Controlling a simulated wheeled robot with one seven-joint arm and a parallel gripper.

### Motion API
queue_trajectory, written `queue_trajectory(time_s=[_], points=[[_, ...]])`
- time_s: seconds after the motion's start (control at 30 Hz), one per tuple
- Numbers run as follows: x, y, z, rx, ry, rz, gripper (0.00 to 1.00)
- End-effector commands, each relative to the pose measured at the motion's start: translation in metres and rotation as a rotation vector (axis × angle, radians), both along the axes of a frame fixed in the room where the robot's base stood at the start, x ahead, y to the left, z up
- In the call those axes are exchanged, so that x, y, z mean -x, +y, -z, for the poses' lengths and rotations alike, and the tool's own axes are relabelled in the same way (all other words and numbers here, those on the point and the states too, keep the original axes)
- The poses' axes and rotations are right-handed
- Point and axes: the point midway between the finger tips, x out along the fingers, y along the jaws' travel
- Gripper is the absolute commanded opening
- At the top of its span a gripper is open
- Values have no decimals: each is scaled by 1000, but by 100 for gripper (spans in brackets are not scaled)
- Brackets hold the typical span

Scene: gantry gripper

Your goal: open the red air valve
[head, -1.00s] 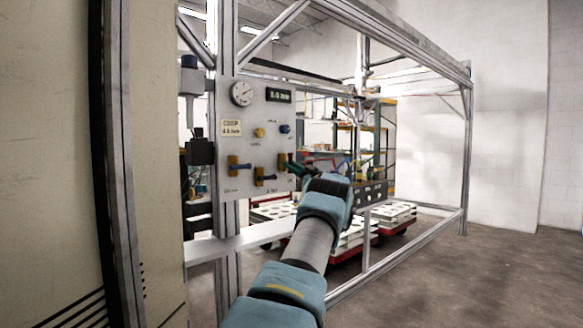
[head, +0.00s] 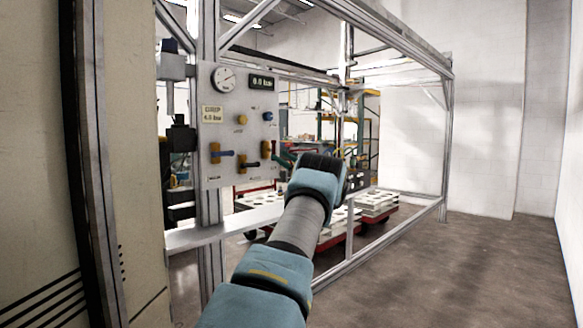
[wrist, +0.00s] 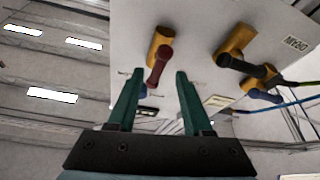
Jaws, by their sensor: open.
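The red valve handle (wrist: 158,62) sits on a brass body (wrist: 163,39) on the pale panel in the wrist view. It points down and slightly left in that picture. My gripper (wrist: 159,73) has its two green fingers spread, with the lower part of the red handle showing between their tips. Nothing is clamped; I cannot tell the exact depth between tips and handle. In the head view the panel (head: 211,135) stands left of my wrist. The yellow valve body (head: 267,149) shows at its right edge, but my wrist hides most of the gripper.
A black-handled valve (wrist: 240,66) and a blue-handled valve (wrist: 265,96) sit to the right in the wrist view. The panel also carries a gauge (head: 223,78) and a display (head: 262,82) reading 0.0 bar. Metal frame posts (head: 208,250) stand close to my arm.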

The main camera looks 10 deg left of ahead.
Motion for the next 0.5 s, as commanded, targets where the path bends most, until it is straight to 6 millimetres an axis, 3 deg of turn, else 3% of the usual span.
queue_trajectory(time_s=[0.23, 0.5], points=[[22, -37, 19, 1, -2, 1, 50], [31, -50, 24, 0, 0, -1, 50]])
